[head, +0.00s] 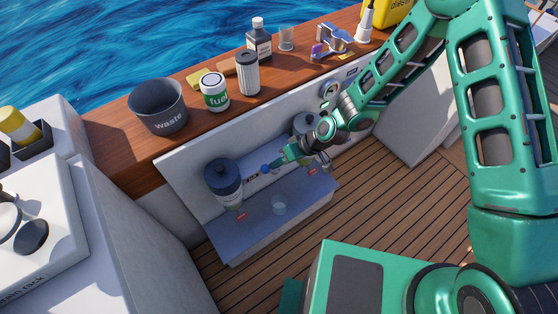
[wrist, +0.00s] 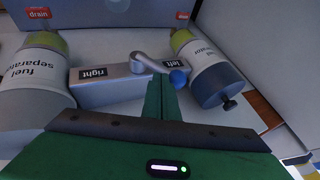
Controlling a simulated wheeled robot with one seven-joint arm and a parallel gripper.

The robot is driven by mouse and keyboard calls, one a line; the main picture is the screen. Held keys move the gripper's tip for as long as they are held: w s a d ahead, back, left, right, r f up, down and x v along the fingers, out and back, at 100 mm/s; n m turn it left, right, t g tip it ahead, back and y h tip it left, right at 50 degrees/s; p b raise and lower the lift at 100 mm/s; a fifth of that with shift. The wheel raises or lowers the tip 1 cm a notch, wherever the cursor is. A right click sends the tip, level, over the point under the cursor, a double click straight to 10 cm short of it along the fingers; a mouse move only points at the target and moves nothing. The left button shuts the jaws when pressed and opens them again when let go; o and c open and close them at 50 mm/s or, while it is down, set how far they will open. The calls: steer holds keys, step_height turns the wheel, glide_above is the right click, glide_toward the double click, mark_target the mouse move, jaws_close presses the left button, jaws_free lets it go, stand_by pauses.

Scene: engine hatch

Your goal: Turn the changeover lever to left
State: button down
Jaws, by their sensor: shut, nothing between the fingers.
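The changeover lever (wrist: 150,66) is a grey arm with a blue knob (wrist: 178,78), mounted on a grey block between two fuel separators. In the wrist view it slants from its pivot toward the side of the "left" label (wrist: 169,63). The "right" label (wrist: 92,73) is on the other side of the pivot. In the head view the blue knob (head: 266,168) shows at the tip of my gripper (head: 277,163). My gripper (wrist: 163,88) is shut and empty, its green fingers right beside the knob; I cannot tell whether they touch it.
One fuel separator (wrist: 38,85) stands left and the other (wrist: 208,70) close right of the fingers in the wrist view. A waste pot (head: 158,105), fuel can (head: 214,92) and bottles line the wooden shelf above. The deck is open.

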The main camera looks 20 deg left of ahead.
steer(key=shift+s+a, duration=0.85)
steer(key=shift+s, duration=0.2)
steer(key=w+d+r, duration=0.3)
steer(key=d+r, duration=0.6)
steer(key=shift+w, duration=0.3)
